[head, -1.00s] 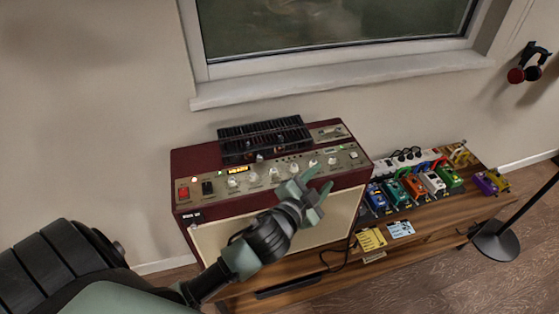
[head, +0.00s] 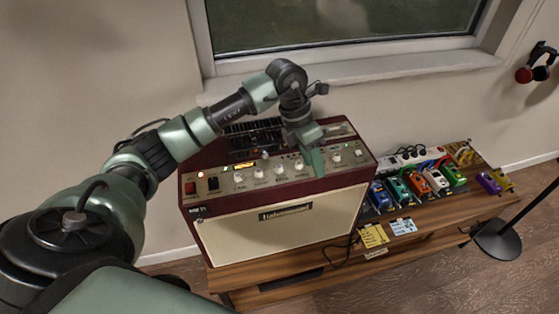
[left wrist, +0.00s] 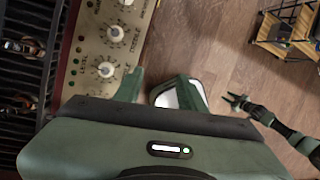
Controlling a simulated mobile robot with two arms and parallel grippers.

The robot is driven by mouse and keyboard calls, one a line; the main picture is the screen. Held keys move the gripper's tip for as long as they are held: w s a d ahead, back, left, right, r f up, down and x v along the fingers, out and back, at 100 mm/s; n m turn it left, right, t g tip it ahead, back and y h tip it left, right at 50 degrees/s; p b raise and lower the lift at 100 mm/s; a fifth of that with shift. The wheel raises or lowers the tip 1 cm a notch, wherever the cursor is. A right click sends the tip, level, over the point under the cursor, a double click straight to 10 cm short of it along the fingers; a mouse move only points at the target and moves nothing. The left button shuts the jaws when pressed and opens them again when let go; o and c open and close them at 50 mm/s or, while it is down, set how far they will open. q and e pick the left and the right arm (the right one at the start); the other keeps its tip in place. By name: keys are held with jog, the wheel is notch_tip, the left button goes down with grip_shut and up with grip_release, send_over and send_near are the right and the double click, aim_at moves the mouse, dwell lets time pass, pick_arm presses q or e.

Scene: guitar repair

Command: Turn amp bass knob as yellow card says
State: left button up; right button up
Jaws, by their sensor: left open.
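The dark red amp (head: 290,213) stands on a wooden bench, with a row of white knobs (head: 259,174) on its top panel. The knob labels are too small to read in the head view, so I cannot tell which is bass. My left gripper (head: 316,163) is open, pointing down at the panel's front edge and covering part of the knob row. In the left wrist view its fingers (left wrist: 165,92) are empty, beside panel knobs (left wrist: 105,69). My right gripper (left wrist: 237,102) appears small and open, away from the amp.
Several coloured pedals (head: 420,183) and a white power strip (head: 418,155) sit right of the amp. A black rack (head: 252,140) is on the amp's top behind the panel. A window sill (head: 360,75) is behind.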

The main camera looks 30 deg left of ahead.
aim_at(279, 167)
pick_arm(q)
jog(key=a+y, duration=0.1)
jog(key=a, duration=0.2)
jog(key=a+r+y, duration=0.1)
jog(key=a, duration=0.2)
jog(key=a+r+g+y, duration=0.1)
jog(key=a, duration=0.2)
jog(key=shift+s+a+r+n+y, duration=0.15)
jog(key=shift+s+a+n+y, duration=0.15)
jog(key=shift+s+n, duration=0.1)
jog(key=shift+s+f+p, duration=0.1)
jog(key=shift+f+p, duration=0.1)
jog(key=shift+p, duration=0.1)
notch_tip(279, 167, down, 6)
jog(key=shift+f+p, duration=0.1)
jog(key=shift+p, duration=1.1)
jog(key=shift+f, duration=0.5)
jog(key=shift+d, duration=0.1)
jog(key=shift+c, duration=0.3)
grip_shut()
